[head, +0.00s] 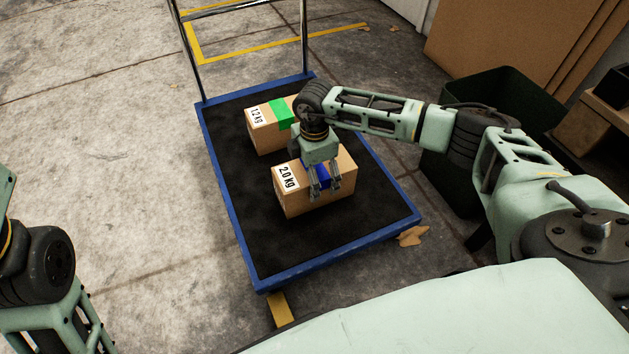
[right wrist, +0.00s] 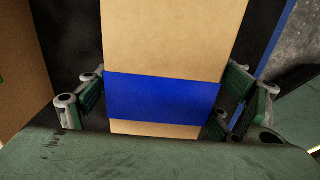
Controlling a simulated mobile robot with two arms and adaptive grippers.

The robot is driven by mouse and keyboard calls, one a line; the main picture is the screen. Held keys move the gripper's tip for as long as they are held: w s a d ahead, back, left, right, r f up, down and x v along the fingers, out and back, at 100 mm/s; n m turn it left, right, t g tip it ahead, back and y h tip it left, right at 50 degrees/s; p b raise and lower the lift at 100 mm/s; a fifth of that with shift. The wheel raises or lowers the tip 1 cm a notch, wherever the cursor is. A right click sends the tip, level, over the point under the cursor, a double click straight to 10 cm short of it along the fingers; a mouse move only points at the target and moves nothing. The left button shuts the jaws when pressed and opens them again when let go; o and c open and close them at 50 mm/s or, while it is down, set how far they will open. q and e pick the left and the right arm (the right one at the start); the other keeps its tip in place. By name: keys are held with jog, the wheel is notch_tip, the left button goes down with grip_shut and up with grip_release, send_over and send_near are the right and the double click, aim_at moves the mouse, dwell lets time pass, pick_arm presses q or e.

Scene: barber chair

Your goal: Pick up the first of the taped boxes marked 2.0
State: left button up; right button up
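The taped box marked 2.0 kg (head: 287,178) sits on the black deck of a blue-edged cart (head: 259,250). It is brown cardboard with a blue tape band, its label on the left end. My right gripper (head: 324,188) is down over its middle. In the right wrist view the blue-taped box (right wrist: 170,40) lies between the fingers (right wrist: 160,100), one on each side and very close. Whether they press on it cannot be told. Another box, marked 1.2 kg (head: 259,129) with green tape, lies just behind it. My left arm shows at lower left, its gripper out of view.
The cart's metal handle (head: 305,40) rises at its far end. A dark green bin (head: 510,95) stands right of the cart, beside leaning cardboard sheets (head: 500,40). The deck's front part and the concrete floor (head: 120,150) at left are clear.

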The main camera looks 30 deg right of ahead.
jog(key=c, duration=1.7)
jog(key=shift+w+r, duration=0.15)
jog(key=shift+c, duration=0.2)
jog(key=shift+r, duration=0.1)
